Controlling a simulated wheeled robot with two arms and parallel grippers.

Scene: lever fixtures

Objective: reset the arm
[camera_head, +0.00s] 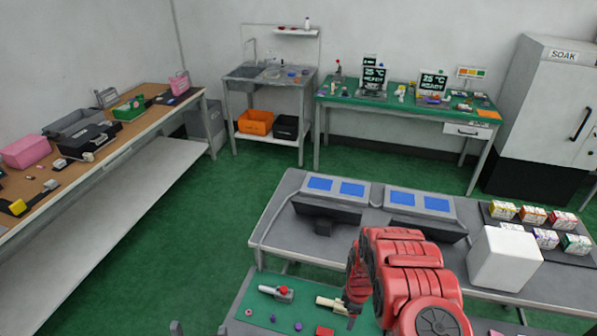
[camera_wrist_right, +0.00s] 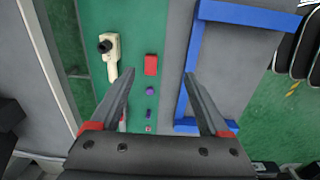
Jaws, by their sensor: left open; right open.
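A cream lever fixture (camera_head: 332,305) stands on the green panel (camera_head: 250,327). Its dark round knob and cream handle show in the right wrist view (camera_wrist_right: 112,68). A grey lever fixture with a red top (camera_head: 275,292) stands to its left in the head view; in the wrist view it seems mostly hidden by a finger. My right gripper (camera_wrist_right: 157,88) is open and empty, above the panel, with the cream fixture left of its fingers. In the head view its red arm hides the jaws. My left gripper (camera_head: 199,330) shows only as grey tips at the bottom edge, open and apart from the fixtures.
A red block (camera_head: 324,331) and purple (camera_head: 298,327), blue (camera_head: 272,318) and pink (camera_head: 249,312) small pieces line the panel. Behind stands a grey table (camera_head: 280,225) with blue-screened consoles and a white box (camera_head: 504,259). A blue frame (camera_wrist_right: 194,70) is right of the panel.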

